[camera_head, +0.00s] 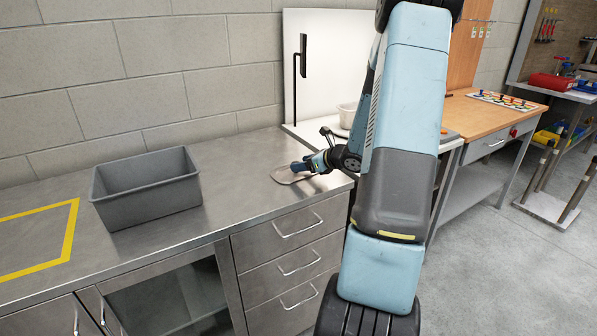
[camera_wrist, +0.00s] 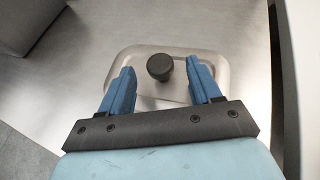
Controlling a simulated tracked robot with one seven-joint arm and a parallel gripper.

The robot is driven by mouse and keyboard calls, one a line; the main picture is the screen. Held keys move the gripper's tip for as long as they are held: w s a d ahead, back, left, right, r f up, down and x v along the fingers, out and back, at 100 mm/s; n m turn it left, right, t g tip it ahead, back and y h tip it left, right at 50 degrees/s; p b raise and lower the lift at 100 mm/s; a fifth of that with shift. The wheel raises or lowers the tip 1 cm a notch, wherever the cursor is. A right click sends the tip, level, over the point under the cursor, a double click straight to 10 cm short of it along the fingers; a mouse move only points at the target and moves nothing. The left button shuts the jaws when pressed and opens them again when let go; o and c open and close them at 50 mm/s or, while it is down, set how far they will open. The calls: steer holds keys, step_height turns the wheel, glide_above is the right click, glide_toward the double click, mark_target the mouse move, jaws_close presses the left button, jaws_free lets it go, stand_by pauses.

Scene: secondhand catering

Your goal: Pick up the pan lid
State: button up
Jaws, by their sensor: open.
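The pan lid (camera_wrist: 150,103) is a flat, rounded rectangular metal lid with a black round knob (camera_wrist: 159,66) in its middle. It lies on the steel counter (camera_head: 238,177). In the head view the lid (camera_head: 283,176) shows partly, with my gripper (camera_head: 297,167) over it. In the wrist view my gripper (camera_wrist: 163,78) is open, its two blue fingers on the left and right of the knob, with gaps on both sides. Whether the fingers touch the lid, I cannot tell. The lid's near edge is hidden behind my gripper.
A grey open bin (camera_head: 147,190) stands on the counter left of the lid. Yellow tape (camera_head: 70,230) marks an area at the far left. A white panel (camera_head: 322,50) and a pale pot (camera_head: 347,115) are behind my arm. Bare counter lies between bin and lid.

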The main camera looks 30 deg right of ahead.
steer(key=shift+w+a+f, duration=0.25)
steer(key=shift+w+f, duration=0.05)
steer(key=shift+w, duration=0.3)
steer(key=c, duration=1.2)
steer(key=shift+o, duration=0.2)
steer(key=shift+r, duration=0.1)
